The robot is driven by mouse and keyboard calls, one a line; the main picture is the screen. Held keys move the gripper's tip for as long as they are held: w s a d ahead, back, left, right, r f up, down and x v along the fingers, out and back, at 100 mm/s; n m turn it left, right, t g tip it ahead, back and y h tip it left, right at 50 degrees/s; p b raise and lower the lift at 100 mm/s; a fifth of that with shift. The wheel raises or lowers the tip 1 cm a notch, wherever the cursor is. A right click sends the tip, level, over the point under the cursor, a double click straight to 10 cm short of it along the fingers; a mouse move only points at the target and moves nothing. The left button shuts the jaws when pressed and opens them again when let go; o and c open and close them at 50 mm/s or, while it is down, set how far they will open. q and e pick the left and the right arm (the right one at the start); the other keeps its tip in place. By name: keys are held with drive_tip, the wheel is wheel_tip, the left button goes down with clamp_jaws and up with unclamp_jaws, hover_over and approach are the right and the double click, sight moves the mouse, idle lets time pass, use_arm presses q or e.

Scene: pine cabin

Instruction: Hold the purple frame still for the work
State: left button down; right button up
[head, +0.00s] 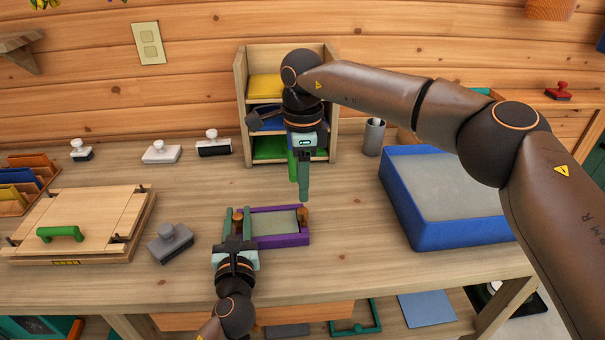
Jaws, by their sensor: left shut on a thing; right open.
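The purple frame (280,241) lies flat on the wooden workbench, with a grey-green panel inside it. A brown knob (303,215) stands at its right side. My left gripper (238,217) comes in from the front and is shut on the frame's left end, hiding part of that end. My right gripper (299,182) hangs above and behind the frame, fingers pointing down. It is open and empty, apart from the frame.
A shelf with coloured trays (332,110) stands behind. A blue tray (430,235) is right, a grey block with a handle (171,243) left, near a wooden press with a green handle (60,233). Several stamps (161,152) stand at the back left. Bench between frame and blue tray is clear.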

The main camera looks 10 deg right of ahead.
sight(303, 211)
wheel_tip(303, 211, down, 6)
drive_tip(key=shift+f, duration=0.25)
drive_tip(key=c, duration=0.8)
drive_tip(key=m, duration=0.4)
drive_tip(key=shift+m, duration=0.3)
drive_tip(key=m, duration=0.8)
drive_tip(key=shift+m, duration=0.4)
drive_tip(key=m, duration=0.4)
drive_tip(key=o, duration=1)
